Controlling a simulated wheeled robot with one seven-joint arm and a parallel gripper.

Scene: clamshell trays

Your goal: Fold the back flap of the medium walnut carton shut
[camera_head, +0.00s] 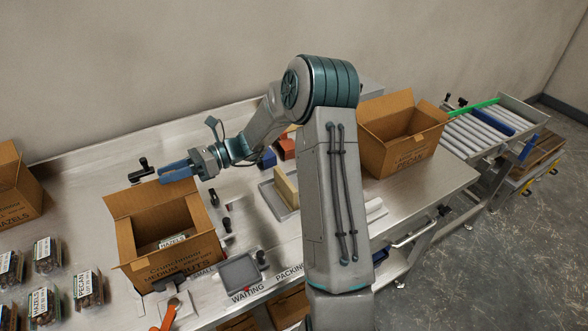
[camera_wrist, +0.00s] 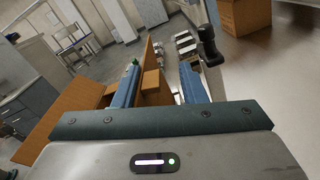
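The open medium carton (camera_head: 172,264) stands on the steel table at left in the head view. Its front reads "Crunchmore MEDIUM" above partly hidden print ending in "NUTS". Its back flap (camera_head: 140,200) stands up, and a labelled pack (camera_head: 173,241) lies inside. My gripper (camera_head: 164,172) is at the flap's top edge, toward its right end. In the wrist view its two blue fingers (camera_wrist: 158,78) are apart, with brown cardboard (camera_wrist: 151,85) showing between them. I cannot tell whether either finger touches it.
Black clamp-like posts (camera_head: 141,170) stand behind and right of the carton. Nut packs (camera_head: 47,255) lie to its left, near another carton (camera_head: 17,188). A grey tray (camera_head: 240,272) sits front right. A pecan carton (camera_head: 405,157) stands farther right, before a roller conveyor (camera_head: 490,130).

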